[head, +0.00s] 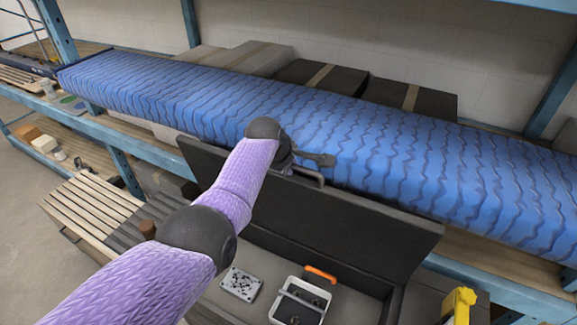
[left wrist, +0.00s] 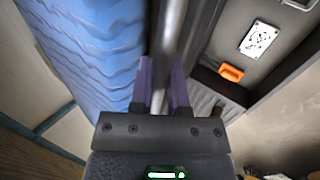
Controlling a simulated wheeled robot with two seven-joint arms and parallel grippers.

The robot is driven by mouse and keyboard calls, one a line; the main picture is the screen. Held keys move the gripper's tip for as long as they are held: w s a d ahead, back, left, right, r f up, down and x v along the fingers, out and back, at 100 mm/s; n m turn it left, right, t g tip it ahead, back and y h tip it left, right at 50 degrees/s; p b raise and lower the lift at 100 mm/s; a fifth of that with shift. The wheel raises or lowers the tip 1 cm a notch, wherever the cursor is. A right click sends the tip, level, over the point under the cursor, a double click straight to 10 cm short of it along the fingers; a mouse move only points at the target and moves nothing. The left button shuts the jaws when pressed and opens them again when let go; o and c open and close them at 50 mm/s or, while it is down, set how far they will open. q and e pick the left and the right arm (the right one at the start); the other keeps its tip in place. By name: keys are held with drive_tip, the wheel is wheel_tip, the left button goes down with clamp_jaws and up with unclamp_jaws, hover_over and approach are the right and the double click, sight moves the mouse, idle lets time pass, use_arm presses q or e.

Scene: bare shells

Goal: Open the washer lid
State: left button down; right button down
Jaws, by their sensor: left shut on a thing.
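No washer shows as such; the lidded thing here is a long dark box. Its dark lid (head: 345,222) stands raised, leaning near the blue-covered shelf behind it. A grey bar handle (head: 316,180) sits at the lid's top edge. My left gripper (head: 298,162) is at this handle, and my purple forearm hides part of the lid and box. In the left wrist view, the purple fingers of my left gripper (left wrist: 162,82) are shut around the metal bar handle (left wrist: 171,40). My right gripper is not in view.
A blue wavy-patterned roll or pad (head: 400,150) fills the shelf just behind the lid. A slatted wooden bench (head: 85,210) stands left. A yellow object (head: 461,303) is at lower right.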

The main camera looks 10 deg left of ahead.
use_arm(q)
drive_tip(key=shift+w, duration=0.2)
idle(0.3)
drive_tip(key=c, duration=0.6)
unclamp_jaws()
drive_tip(key=shift+w, duration=0.1)
drive_tip(key=shift+c, duration=0.2)
drive_tip(key=shift+s+r+p, duration=0.25)
drive_tip(key=shift+r+p, duration=0.3)
drive_tip(key=shift+p, duration=0.1)
drive_tip(key=p+v, duration=0.2)
drive_tip(key=v, duration=0.6)
drive_tip(key=shift+s+r, duration=0.25)
drive_tip(key=shift+s, duration=0.1)
